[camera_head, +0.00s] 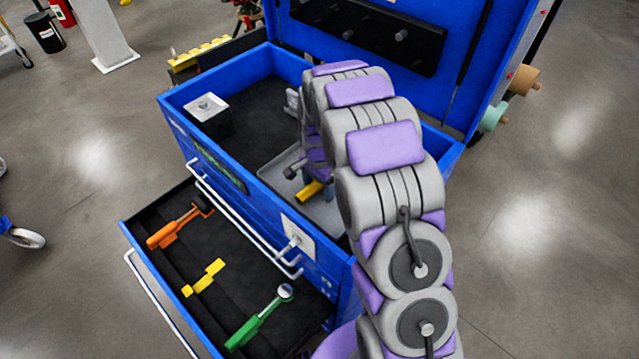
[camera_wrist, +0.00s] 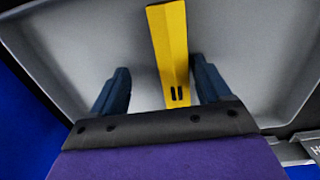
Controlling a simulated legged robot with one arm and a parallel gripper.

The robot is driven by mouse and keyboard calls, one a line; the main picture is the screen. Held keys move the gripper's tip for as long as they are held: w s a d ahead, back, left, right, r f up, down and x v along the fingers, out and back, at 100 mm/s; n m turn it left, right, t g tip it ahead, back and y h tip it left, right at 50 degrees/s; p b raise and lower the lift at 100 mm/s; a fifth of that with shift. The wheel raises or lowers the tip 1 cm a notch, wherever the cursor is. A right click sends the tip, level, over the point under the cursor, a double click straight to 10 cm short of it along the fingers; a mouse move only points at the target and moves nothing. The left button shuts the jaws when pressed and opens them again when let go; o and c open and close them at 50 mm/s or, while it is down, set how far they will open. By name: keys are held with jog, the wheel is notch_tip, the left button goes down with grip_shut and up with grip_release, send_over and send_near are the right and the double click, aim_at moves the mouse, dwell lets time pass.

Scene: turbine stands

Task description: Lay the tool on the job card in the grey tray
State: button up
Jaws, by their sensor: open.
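A yellow tool (camera_wrist: 170,45) lies over the grey tray (camera_wrist: 75,45) in the wrist view, between my gripper's (camera_wrist: 160,70) two dark blue fingers. There is a gap on each side of it. My gripper is open. Whether the tool rests flat on the tray floor is hard to tell. In the head view the tray (camera_head: 268,176) sits in the top of the blue chest, with the yellow tool (camera_head: 310,190) partly hidden by my arm. An orange tool (camera_head: 178,226), a yellow piece (camera_head: 204,279) and a green tool (camera_head: 256,318) lie in the open drawer. I cannot identify the job card.
The blue chest (camera_head: 225,200) has its lid up at the back and the black-lined drawer (camera_head: 150,262) pulled out at the front. A dark block with a pale top (camera_head: 206,108) stands at the chest's left. Part of a lettered dark panel (camera_wrist: 311,143) shows at right.

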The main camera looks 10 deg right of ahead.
aim_at(317, 185)
jog(key=r, duration=0.1)
jog(key=r+p, duration=0.1)
jog(key=r, duration=0.1)
jog(key=shift+w+a, duration=0.15)
jog(key=shift+w, duration=0.2)
jog(key=shift+d+r+p, duration=0.25)
jog(key=shift+r+p, duration=0.05)
jog(key=shift+r, duration=0.85)
jog(key=shift+w, duration=0.1)
jog(key=shift+a, duration=0.15)
jog(key=shift+s+r, duration=0.25)
jog(key=shift+r, duration=0.1)
jog(key=s+r+n, duration=0.3)
jog(key=s+r, duration=0.2)
jog(key=s, duration=0.7)
jog(key=s+r+n+g, duration=0.1)
jog(key=s+r+n, duration=0.3)
jog(key=s, duration=0.9)
jog(key=s+r+n, duration=0.4)
jog(key=s+r, duration=0.4)
jog(key=s, duration=0.5)
jog(key=shift+d, duration=0.4)
